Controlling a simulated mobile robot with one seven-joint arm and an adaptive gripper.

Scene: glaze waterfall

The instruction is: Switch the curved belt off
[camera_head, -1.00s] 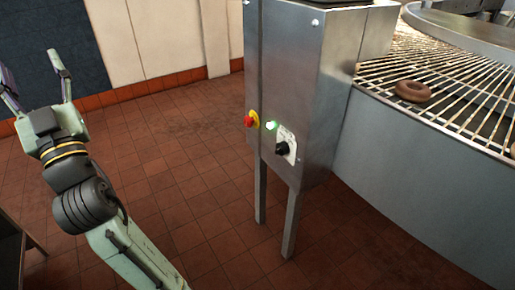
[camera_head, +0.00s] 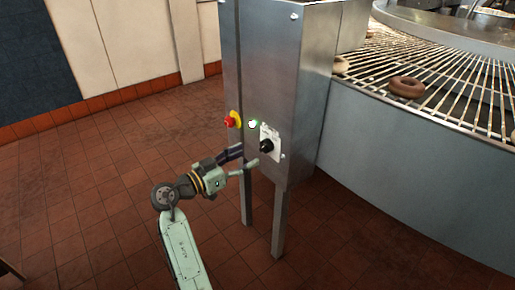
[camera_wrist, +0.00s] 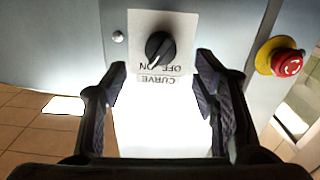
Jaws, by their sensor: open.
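The black rotary knob (camera_head: 266,146) sits on a white label plate (camera_head: 275,152) on the front of a steel cabinet (camera_head: 290,85). In the wrist view the knob (camera_wrist: 160,48) is close ahead, and its plate reads CURVE, OFF and ON upside down. The knob's exact setting is hard to tell. My gripper (camera_head: 249,157) is open and empty in front of the cabinet, just below left of the knob. In the wrist view its fingertips (camera_wrist: 162,67) spread to both sides below the knob, apparently not touching it.
A red emergency button on a yellow base (camera_head: 232,119) sits left of the lamp and shows close to the right finger in the wrist view (camera_wrist: 287,62). The wire conveyor (camera_head: 440,80) carries a brown doughnut (camera_head: 407,87) at right. The tiled floor at left is clear.

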